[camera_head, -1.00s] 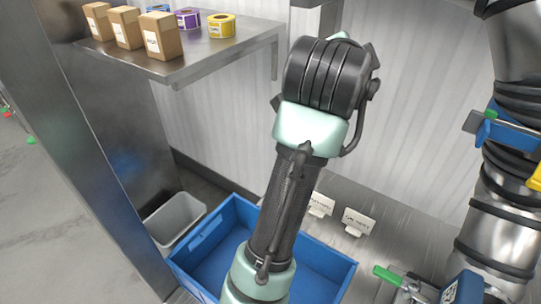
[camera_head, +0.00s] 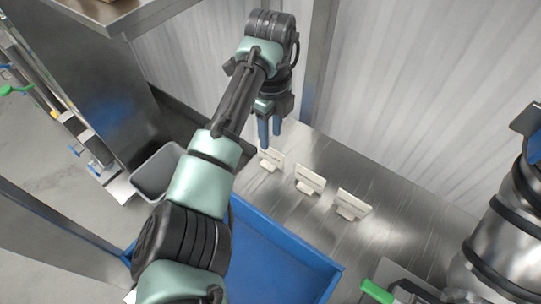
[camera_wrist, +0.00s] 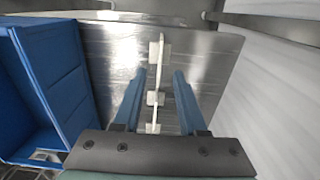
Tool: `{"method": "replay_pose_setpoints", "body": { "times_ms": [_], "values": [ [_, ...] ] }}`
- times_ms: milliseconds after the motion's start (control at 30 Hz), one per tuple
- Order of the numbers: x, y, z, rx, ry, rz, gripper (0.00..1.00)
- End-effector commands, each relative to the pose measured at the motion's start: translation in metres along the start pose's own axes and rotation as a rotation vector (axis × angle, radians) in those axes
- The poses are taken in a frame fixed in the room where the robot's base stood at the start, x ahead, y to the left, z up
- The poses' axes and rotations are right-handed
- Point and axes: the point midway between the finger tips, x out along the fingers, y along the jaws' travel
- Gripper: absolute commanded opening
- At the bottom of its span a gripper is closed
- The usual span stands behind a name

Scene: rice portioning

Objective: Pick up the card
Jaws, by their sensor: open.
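Three small white cards on stands are in a row on the steel counter: the left card (camera_head: 271,158), the middle card (camera_head: 311,179) and the right card (camera_head: 353,204). My gripper (camera_head: 270,139) points down with its blue fingers apart, close above the left card. In the wrist view, the cards show nearly edge-on in a line, and the open gripper (camera_wrist: 160,74) has one finger on each side of that line. Nothing is held between the fingers. I cannot tell whether the fingertips reach down beside the left card. The writing on the cards is not readable.
A blue crate (camera_head: 318,266) stands in front of the counter (camera_head: 385,235), partly behind my arm. A grey bin (camera_head: 157,172) is to its left. A shiny metal vessel (camera_head: 500,235) and a green-handled tool (camera_head: 377,291) are at the right. A corrugated wall closes the back.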

Motion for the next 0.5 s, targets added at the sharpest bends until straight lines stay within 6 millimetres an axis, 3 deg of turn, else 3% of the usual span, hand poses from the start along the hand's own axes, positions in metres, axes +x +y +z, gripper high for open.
{"method": "replay_pose_setpoints", "body": {
  "times_ms": [167, 500],
  "values": [
    [0.012, 0.001, 0.000, 0.000, 0.000, 0.000, 0.41],
    [0.056, 0.002, -0.001, -0.001, -0.001, 0.000, 0.41]
  ]
}}
